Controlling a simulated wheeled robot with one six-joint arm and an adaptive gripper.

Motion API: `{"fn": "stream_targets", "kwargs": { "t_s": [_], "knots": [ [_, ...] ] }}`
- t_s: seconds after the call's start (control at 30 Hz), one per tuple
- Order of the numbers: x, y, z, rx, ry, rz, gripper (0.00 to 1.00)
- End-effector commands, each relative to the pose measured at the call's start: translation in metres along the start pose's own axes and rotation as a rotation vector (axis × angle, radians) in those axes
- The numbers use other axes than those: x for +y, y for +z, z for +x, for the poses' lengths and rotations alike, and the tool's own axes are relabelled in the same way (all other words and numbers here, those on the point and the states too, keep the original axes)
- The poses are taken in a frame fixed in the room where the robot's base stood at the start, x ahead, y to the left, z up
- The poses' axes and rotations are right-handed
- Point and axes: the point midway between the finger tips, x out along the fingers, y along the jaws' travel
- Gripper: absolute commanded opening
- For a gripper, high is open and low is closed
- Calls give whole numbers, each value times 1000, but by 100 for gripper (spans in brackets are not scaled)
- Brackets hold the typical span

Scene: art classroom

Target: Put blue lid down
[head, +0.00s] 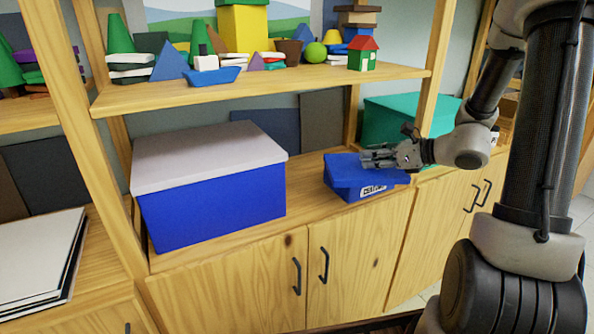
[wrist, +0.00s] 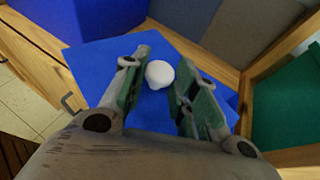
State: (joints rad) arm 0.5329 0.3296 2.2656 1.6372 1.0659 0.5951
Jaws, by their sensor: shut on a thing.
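The blue lid (head: 345,165) is a flat blue panel at the top of a small blue box (head: 350,190) with a white label on the wooden counter. In the wrist view, the lid (wrist: 100,60) fills the middle, with a round white knob (wrist: 160,73) on it. My gripper (head: 372,159) reaches in from the right over the lid. In the wrist view, its fingers (wrist: 158,85) stand on either side of the knob and are shut on it. I cannot tell whether the lid rests fully on the box or sits slightly above it.
A large blue box with a pale lid (head: 210,155) stands to the left, with bare counter (head: 305,185) between. A green box (head: 385,120) is behind on the right. A shelf (head: 270,86) with toys and blocks is above. Cabinet doors (head: 350,255) are below.

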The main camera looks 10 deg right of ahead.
Motion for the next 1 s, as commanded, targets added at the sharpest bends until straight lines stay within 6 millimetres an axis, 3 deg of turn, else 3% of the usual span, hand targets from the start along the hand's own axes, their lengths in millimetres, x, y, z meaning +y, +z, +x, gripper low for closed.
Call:
{"fn": "stream_targets", "kwargs": {
  "t_s": [0.3, 0.5, 0.83, 1.0],
  "knots": [
    [2, 35, 85, -1, 6, -2, 0],
    [2, 53, 129, -1, 3, -1, 0],
    [1, 65, 158, -2, 2, 0, 0],
    [0, 35, 167, 2, 1, 4, 0]
  ]
}}
